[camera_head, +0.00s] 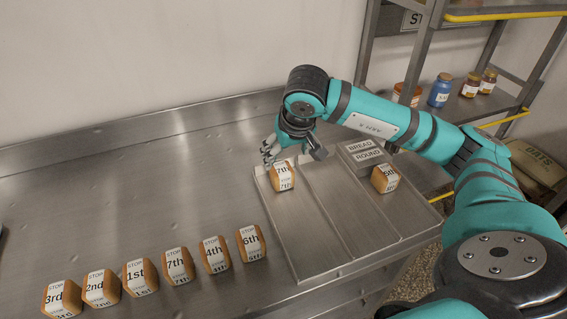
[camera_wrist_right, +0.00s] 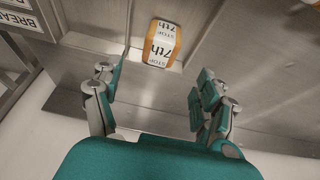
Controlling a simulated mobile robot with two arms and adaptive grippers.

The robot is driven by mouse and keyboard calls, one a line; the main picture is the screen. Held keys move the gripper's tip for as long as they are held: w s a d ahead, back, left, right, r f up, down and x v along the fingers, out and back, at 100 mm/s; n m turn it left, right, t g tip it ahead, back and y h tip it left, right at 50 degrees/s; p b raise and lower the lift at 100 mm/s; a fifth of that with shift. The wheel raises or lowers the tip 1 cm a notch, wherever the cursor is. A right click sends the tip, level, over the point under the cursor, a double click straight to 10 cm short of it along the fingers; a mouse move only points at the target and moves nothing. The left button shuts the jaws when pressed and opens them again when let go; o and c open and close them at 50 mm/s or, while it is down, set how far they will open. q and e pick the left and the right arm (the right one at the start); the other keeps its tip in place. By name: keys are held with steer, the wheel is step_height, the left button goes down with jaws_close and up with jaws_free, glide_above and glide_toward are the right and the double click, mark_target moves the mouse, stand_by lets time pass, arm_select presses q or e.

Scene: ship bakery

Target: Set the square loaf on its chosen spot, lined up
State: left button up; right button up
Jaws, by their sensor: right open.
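A square loaf (camera_head: 283,177) with a "7th" label stands in the far end of the left channel of the metal tray (camera_head: 318,262). It also shows in the right wrist view, as the loaf (camera_wrist_right: 160,43) past the fingers. My right gripper (camera_head: 272,150) is at the tray's far left corner, just behind this loaf. In the wrist view its fingers are spread apart with nothing between them, and the loaf lies beyond the tips. Another loaf (camera_head: 385,178), labelled "5th", stands in the tray's right channel. My left gripper is not in view.
Several labelled loaves stand in a slanting row on the steel counter, from the "3rd" loaf (camera_head: 62,297) to the "6th" loaf (camera_head: 250,243). "BREAD" and "ROUND" signs (camera_head: 364,152) stand at the tray's far right. Jars (camera_head: 440,90) stand on a rack shelf. The counter's left middle is clear.

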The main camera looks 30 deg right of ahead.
steer(key=shift+v, duration=2.2)
